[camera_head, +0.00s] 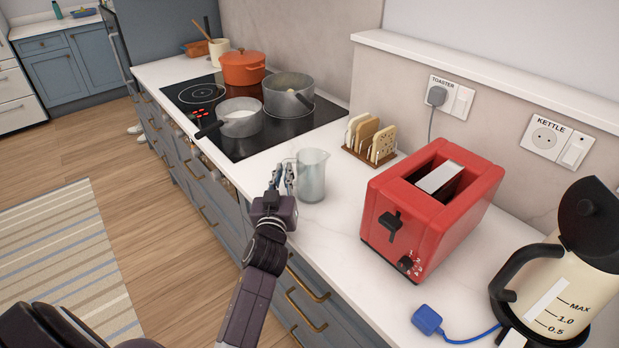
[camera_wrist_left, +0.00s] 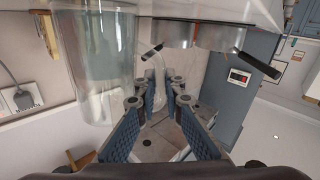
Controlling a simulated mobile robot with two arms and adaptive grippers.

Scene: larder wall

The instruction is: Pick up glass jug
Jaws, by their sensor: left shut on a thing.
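The glass jug (camera_head: 313,178) is clear and empty-looking. It is upright at the counter's front edge, between the hob and the toaster; I cannot tell whether its base touches the worktop. My left gripper (camera_head: 281,180) is at the jug's left side, where the handle is. In the left wrist view the jug (camera_wrist_left: 100,65) fills the upper left, and its handle (camera_wrist_left: 159,82) runs between the fingers of my left gripper (camera_wrist_left: 157,103). The left gripper is shut on the handle. My right gripper is not in view.
A red toaster (camera_head: 432,205) stands to the right of the jug, and a toast rack (camera_head: 370,141) behind it. A grey saucepan (camera_head: 240,118), a larger pot (camera_head: 288,95) and an orange pot (camera_head: 243,68) stand on the hob. A cream kettle (camera_head: 555,285) stands at the far right.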

